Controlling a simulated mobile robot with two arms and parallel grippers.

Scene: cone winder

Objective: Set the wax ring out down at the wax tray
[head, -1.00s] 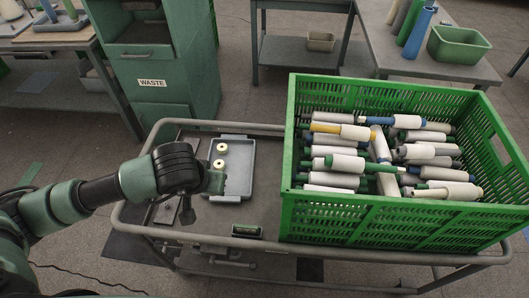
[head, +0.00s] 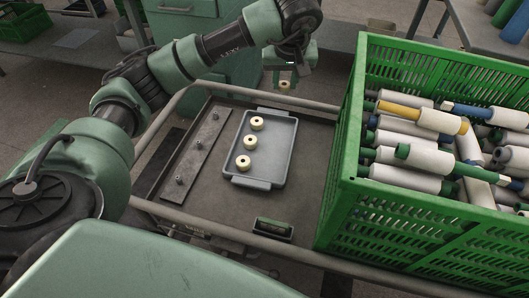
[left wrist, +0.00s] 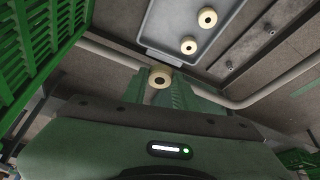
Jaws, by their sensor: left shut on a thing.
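The wax tray (head: 275,158) is a shallow grey tray on the cart, with three cream wax rings in a row along its left side: a far one (head: 257,124), a middle one (head: 250,142) and a near one (head: 243,161). My left gripper (head: 285,80) is beyond the tray's far end, shut on another cream wax ring (head: 284,86). In the left wrist view the held ring (left wrist: 160,77) sits between the fingertips, in front of the tray (left wrist: 165,30); two of the tray's rings show there. My right gripper is not in view.
A green crate (head: 345,190) full of yarn cones stands right of the tray. A metal strip with small pegs (head: 198,150) lies left of it. A small green-framed box (head: 272,228) sits near the front rail. The tray's right half is bare.

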